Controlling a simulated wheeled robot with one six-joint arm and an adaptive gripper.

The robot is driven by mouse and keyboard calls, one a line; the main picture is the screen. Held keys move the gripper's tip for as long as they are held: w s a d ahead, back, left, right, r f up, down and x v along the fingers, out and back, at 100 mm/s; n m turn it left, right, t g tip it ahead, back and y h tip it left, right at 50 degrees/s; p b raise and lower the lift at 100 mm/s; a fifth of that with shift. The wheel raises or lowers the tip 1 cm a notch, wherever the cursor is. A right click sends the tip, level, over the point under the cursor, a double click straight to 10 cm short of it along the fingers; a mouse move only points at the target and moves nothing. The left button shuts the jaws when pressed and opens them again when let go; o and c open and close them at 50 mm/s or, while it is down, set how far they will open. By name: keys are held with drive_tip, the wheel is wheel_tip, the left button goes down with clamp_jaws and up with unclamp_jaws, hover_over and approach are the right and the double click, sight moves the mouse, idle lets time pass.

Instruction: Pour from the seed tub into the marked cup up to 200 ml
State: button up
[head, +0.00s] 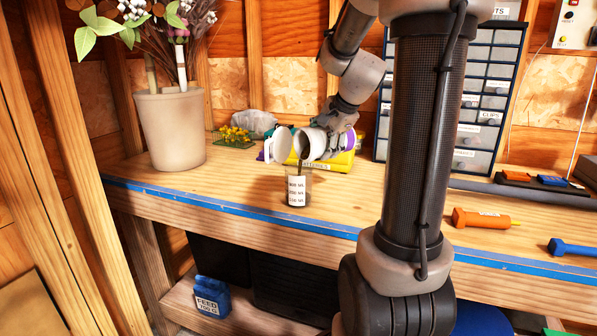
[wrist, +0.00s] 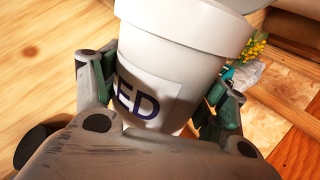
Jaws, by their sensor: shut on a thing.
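The white seed tub (head: 312,146) is tipped on its side above the marked cup, its mouth facing left and its lid (head: 283,142) swung open. A thin dark stream runs from its mouth down into the cup. The clear marked cup (head: 297,190) stands upright on the bench near its front edge. A white label with several printed lines covers its front, and dark seed shows around it; the exact level is hard to read. My gripper (wrist: 155,92) is shut around the tub, one finger each side; "ED" shows on its label in the wrist view.
A yellow batteries bin (head: 340,163) stands close behind the cup. A potted plant (head: 172,128) is at left, with yellow flowers (head: 236,136) nearby. A drawer cabinet (head: 480,105) is behind right. An orange tool (head: 481,218) lies right; the bench front left of the cup is clear.

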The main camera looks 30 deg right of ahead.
drive_tip(key=shift+a+r+h+b, duration=0.15)
drive_tip(key=shift+r+h, duration=0.15)
drive_tip(key=shift+r, duration=0.25)
drive_tip(key=shift+a+r+h+b, duration=0.15)
drive_tip(key=shift+r+h, duration=0.15)
drive_tip(key=shift+r, duration=0.25)
idle(1.8)
